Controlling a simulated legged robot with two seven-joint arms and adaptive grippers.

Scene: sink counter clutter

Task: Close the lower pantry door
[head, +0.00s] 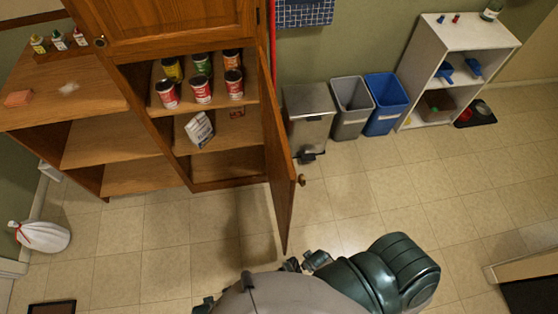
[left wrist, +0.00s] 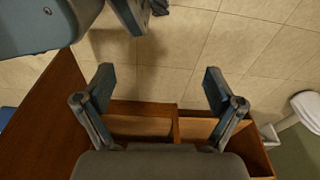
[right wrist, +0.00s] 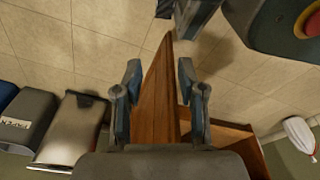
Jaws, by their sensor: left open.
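The lower pantry door (head: 279,160) is wooden and stands wide open, swung out from the cabinet (head: 230,183) in the head view. Its round knob (head: 301,180) is on the outer face near the free edge. In the left wrist view the door (left wrist: 42,120) fills the left side, and my left gripper (left wrist: 158,82) is open and empty in front of the shelves. In the right wrist view the door (right wrist: 160,95) shows between the spread fingers of my right gripper (right wrist: 159,72). I cannot tell whether they touch it. Neither gripper shows clearly in the head view.
Cans and a white box (head: 200,130) are inside the cabinet. A metal bin (head: 308,115), a grey bin (head: 351,105) and a blue bin (head: 386,103) stand right of the door. A white bag (head: 40,236) lies at left. Tile floor in front is mostly clear.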

